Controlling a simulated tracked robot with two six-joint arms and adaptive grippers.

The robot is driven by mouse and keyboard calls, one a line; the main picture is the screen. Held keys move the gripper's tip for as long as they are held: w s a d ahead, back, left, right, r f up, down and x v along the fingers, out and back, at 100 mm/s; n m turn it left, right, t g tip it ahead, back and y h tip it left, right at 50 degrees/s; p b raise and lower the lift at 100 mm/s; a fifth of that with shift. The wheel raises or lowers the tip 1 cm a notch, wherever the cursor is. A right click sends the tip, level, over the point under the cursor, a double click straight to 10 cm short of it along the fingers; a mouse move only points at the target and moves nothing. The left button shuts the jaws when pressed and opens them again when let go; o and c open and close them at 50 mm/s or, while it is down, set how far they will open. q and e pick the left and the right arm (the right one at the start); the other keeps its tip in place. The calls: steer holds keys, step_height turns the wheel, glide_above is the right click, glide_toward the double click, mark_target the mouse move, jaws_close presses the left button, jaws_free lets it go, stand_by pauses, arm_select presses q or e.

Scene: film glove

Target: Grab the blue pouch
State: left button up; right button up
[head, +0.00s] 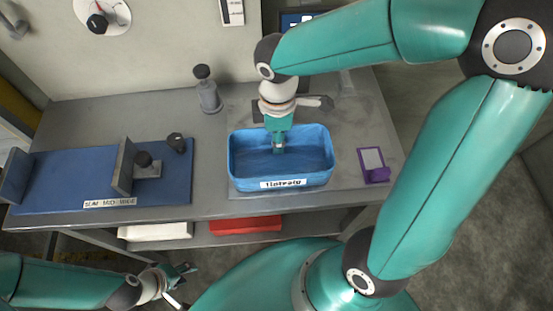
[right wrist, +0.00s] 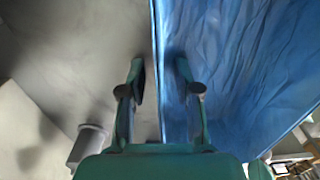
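The blue pouch (head: 315,155) is an open-topped, tray-like container with a white label on its front. It sits on the right half of the workbench in the head view. My right gripper (head: 278,147) is at its back wall, pointing down. In the right wrist view, the fingers of my right gripper (right wrist: 160,75) are apart, with the edge of the blue pouch (right wrist: 235,70) between them: one finger on the grey side, one on the blue side. Contact cannot be told. My left gripper (head: 182,285) is open and empty, low in front of the bench.
The grey bench (head: 215,200) carries a blue mat (head: 70,175) with upright plates and dark knobs at left. A grey cylinder with a dark top (head: 208,90) stands behind, left of the pouch. A red box (head: 245,225) lies on the shelf below.

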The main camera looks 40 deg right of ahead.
jaws_close()
steer(key=shift+r, duration=0.15)
stand_by(0.4)
